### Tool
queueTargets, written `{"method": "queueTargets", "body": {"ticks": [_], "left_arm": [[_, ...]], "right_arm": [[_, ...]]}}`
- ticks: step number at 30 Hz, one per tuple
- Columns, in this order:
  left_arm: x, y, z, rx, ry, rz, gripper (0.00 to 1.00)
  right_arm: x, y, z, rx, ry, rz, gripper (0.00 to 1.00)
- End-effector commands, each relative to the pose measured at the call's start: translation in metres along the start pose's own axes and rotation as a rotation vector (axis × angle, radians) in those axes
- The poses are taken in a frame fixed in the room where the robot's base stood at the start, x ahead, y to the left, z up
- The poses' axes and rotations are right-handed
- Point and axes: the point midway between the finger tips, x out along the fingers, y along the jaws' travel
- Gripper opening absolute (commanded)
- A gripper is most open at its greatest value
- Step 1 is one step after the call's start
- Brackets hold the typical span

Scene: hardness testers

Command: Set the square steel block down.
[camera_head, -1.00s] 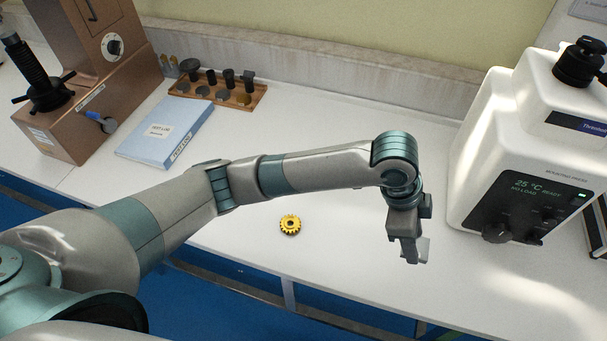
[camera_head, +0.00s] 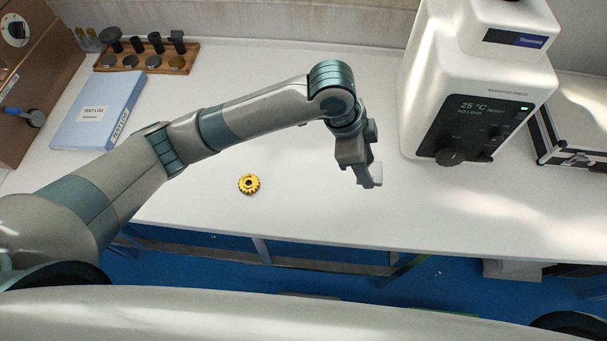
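My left gripper (camera_head: 366,177) hangs over the right-centre of the white bench, at the end of the arm from the left. A small, pale grey square-edged piece, which looks like the square steel block (camera_head: 376,174), shows at its fingertips. The fingers appear shut on it and hide part of it. It seems to be held above the bench top, though the gap is hard to judge. My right gripper is not in view.
A blue test log (camera_head: 98,112) and a wooden rack (camera_head: 188,63) are at left. Bench around the gripper is clear.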

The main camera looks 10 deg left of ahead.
Motion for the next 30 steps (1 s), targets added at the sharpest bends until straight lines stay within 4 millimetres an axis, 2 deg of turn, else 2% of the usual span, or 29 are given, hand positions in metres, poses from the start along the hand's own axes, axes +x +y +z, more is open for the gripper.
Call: {"method": "queueTargets", "body": {"ticks": [12,18,22,30], "left_arm": [[0.009,0.003,0.081,-0.005,-0.002,0.001,0.10],[0.015,0.004,0.113,-0.003,0.001,0.001,0.10],[0.017,0.005,0.122,0.000,0.001,0.000,0.10],[0.018,0.004,0.123,0.000,0.002,-0.001,0.10]], "right_arm": [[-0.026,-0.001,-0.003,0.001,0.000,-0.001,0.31],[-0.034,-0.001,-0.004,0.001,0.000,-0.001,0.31],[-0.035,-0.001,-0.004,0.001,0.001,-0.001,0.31],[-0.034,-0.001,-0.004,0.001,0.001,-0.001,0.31]]}}
